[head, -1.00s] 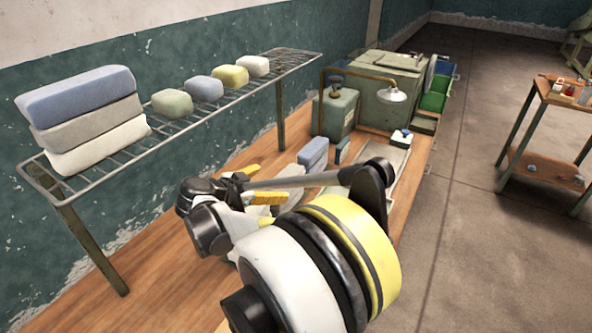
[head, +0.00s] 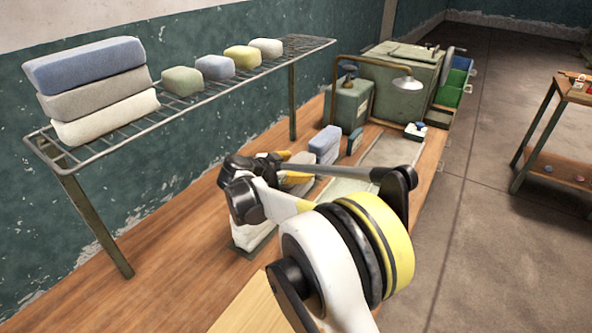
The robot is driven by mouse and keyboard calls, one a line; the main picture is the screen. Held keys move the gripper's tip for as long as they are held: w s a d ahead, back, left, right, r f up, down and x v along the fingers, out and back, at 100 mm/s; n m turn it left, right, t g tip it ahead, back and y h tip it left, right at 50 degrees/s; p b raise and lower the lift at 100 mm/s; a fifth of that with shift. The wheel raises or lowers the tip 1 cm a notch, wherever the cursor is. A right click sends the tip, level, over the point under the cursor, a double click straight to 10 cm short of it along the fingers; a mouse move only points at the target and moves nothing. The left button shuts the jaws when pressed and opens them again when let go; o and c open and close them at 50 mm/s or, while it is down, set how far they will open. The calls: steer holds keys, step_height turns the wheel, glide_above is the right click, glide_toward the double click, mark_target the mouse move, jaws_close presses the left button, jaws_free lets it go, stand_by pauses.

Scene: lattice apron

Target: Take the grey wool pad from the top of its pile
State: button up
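On the bench, a greyish pad (head: 302,186) shows partly behind my arm, between a blue pad (head: 325,143) and a white pad pile (head: 252,238). My arm hides much of it, so I cannot tell how high its pile is. My gripper (head: 283,166) is over the bench by this greyish pad, mostly hidden behind my own wrist. Only bits of its yellow fingers show; whether they touch the pad or hold anything is hidden. On the wire rack, another grey pad (head: 100,95) lies between a blue pad (head: 85,65) above and a white pad (head: 105,118) below.
The wire rack (head: 140,122) stands along the wall and also carries several small green, blue, yellow and white blocks. The bench (head: 165,235) is clear at front left.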

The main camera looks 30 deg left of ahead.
steer(key=c, duration=0.7)
steer(key=shift+c, duration=0.2)
